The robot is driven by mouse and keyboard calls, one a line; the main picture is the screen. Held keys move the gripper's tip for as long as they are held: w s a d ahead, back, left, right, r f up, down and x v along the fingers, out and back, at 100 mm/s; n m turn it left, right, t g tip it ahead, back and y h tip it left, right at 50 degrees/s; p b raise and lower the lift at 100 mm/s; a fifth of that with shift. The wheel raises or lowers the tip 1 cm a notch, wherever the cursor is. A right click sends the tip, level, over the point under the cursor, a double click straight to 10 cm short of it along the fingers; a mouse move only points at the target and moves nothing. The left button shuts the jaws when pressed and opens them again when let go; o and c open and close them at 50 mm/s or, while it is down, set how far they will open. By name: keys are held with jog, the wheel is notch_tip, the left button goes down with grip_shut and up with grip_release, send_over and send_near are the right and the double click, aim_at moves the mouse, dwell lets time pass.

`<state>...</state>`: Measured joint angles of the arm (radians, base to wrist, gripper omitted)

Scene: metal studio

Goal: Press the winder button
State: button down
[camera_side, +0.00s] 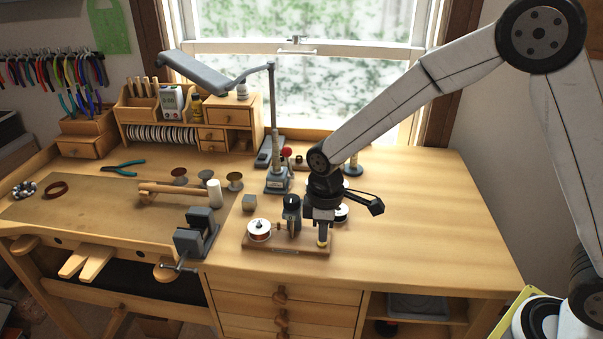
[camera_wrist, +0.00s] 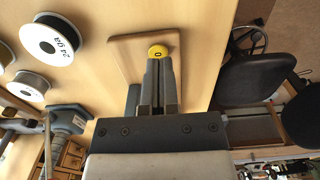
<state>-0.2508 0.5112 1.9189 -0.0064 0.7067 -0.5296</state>
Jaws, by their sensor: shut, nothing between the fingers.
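The winder stands near the bench's front edge in the side view, on a wooden base (camera_side: 285,246) with a copper-wound spool (camera_side: 259,230) at its left end and a dark upright block (camera_side: 291,215) in the middle. A yellow button (camera_side: 321,244) shows at the base's right end. My gripper (camera_side: 323,236) is shut and empty, pointing down at the button. In the wrist view the button (camera_wrist: 158,51) lies just beyond the shut fingertips (camera_wrist: 158,60), on the base's end (camera_wrist: 128,52). I cannot tell whether the tips touch it.
A white spool (camera_side: 342,214) stands behind my gripper. A vise (camera_side: 195,236) is clamped left of the winder. A lamp (camera_side: 275,180) rises behind it. The bench top right of my gripper is clear. White spools (camera_wrist: 47,40) and a chair (camera_wrist: 255,75) show in the wrist view.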

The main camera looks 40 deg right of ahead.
notch_tip(320, 180, up, 12)
dwell(0.5)
dwell(0.3)
jog(key=s+d+f+m+t, duration=0.1)
jog(key=s+d+f+m, duration=0.2)
jog(key=s, duration=0.1)
jog(key=s+d+f+m, duration=0.3)
jog(key=s+d, duration=0.1)
jog(key=s, duration=0.1)
jog(key=s+d+f+m+t, duration=0.1)
jog(key=s+d+f+m, duration=0.2)
jog(key=s, duration=0.1)
jog(key=shift+s+d+t, duration=0.15)
jog(key=shift+d+t, duration=0.1)
jog(key=shift+t, duration=0.05)
